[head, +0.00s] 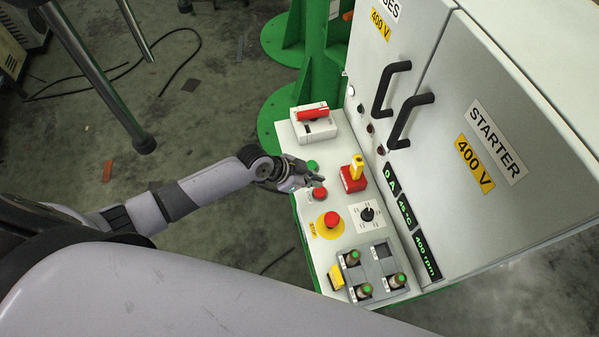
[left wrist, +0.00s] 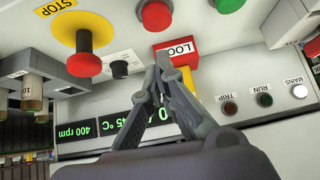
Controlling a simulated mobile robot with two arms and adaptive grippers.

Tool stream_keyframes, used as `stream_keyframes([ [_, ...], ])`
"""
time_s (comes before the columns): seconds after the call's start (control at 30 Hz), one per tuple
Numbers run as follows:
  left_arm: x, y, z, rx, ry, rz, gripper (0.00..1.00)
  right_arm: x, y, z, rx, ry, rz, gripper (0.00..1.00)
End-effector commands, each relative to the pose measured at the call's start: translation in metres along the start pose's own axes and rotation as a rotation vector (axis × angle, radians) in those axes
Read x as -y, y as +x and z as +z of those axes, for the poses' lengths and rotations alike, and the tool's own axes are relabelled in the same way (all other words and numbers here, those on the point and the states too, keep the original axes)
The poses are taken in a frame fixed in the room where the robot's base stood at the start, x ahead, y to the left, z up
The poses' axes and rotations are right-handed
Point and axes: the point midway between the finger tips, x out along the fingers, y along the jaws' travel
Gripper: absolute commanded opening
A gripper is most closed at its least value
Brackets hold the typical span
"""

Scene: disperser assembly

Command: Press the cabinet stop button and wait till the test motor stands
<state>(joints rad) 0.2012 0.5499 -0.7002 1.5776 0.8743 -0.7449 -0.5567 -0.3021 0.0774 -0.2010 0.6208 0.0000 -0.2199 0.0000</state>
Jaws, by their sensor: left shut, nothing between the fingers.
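The flat red button (head: 319,193) sits on the white panel just in front of the green button (head: 312,165). In the left wrist view the red button (left wrist: 155,14) is at the top edge, beside the green one (left wrist: 228,4). My left gripper (head: 319,179) is shut and empty, its tips close to the red button. In the left wrist view its fingertips (left wrist: 164,62) show apart from the button in the picture; contact cannot be told. A red mushroom button (head: 331,219) stands on a yellow disc. The display (head: 427,256) reads 400 rpm, with 0 A above. My right gripper is out of view.
The red-and-yellow lock block (head: 353,178), a black rotary knob (head: 368,214) and a white box with a red handle (head: 313,122) stand on the panel. The cabinet (head: 490,140) with black handles rises at right. The MAINS lamp (left wrist: 299,91) looks white; RUN and TRIP look dark.

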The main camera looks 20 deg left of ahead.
Motion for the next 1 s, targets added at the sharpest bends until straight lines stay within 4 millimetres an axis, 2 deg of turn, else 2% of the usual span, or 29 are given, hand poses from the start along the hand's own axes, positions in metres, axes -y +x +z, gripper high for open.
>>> stream_keyframes([
  [0.2, 0.001, -0.042, 0.001, -0.001, 0.004, -0.002, 0.0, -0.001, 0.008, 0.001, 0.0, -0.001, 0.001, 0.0],
  [0.4, 0.0, -0.062, 0.0, -0.001, 0.002, -0.001, 0.0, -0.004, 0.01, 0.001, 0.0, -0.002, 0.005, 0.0],
  [1.0, 0.001, -0.066, -0.001, -0.003, 0.0, -0.001, 0.0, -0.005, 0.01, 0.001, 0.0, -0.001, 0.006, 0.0],
])
